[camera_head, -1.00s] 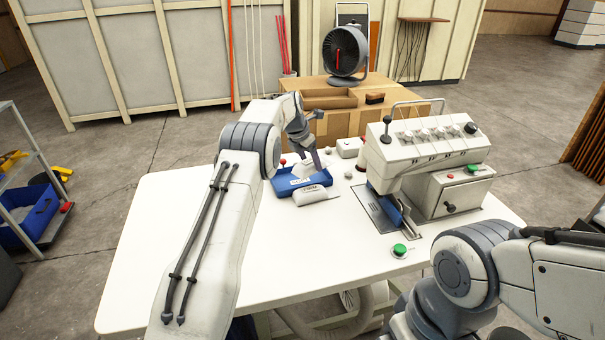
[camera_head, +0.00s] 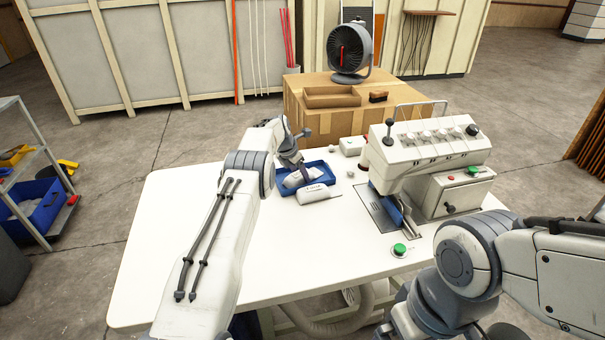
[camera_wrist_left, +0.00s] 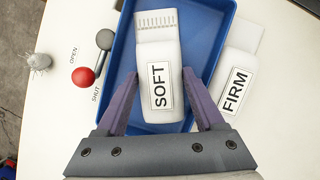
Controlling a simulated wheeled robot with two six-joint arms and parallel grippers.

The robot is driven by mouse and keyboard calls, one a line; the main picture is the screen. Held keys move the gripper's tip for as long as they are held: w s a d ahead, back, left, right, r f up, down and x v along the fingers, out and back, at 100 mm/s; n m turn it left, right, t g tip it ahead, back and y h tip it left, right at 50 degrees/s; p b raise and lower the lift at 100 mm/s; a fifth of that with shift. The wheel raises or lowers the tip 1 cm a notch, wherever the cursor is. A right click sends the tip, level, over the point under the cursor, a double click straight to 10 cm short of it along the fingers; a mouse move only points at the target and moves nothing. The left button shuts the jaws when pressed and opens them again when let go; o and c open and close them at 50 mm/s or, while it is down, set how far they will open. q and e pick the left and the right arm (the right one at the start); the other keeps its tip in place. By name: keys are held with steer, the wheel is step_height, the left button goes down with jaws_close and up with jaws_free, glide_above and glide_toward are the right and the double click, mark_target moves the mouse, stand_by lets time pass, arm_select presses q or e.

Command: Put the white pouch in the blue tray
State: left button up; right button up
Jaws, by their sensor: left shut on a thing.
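A white pouch (camera_wrist_left: 158,85) labelled SOFT lies lengthwise over the floor of the blue tray (camera_wrist_left: 120,62); I cannot tell whether it touches the floor. My left gripper (camera_wrist_left: 160,78) is shut on its two sides, with a purple finger at each edge. In the head view this pouch (camera_head: 296,180) shows in the tray (camera_head: 330,175), partly behind my left gripper (camera_head: 298,170). A second white pouch (camera_wrist_left: 238,78) labelled FIRM lies just outside the tray, and in the head view (camera_head: 316,194) at its near side. My right gripper is out of view.
The white sewing-type machine (camera_head: 425,150) stands to the right, with a green button (camera_head: 399,249) in front. The table's (camera_head: 190,200) left part is clear.

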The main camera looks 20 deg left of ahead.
arm_select(q)
steer(key=o, duration=1.5)
steer(key=shift+c, duration=0.2)
steer(key=shift+r, duration=0.1)
steer(key=b+v, duration=0.2)
steer(key=v, duration=1)
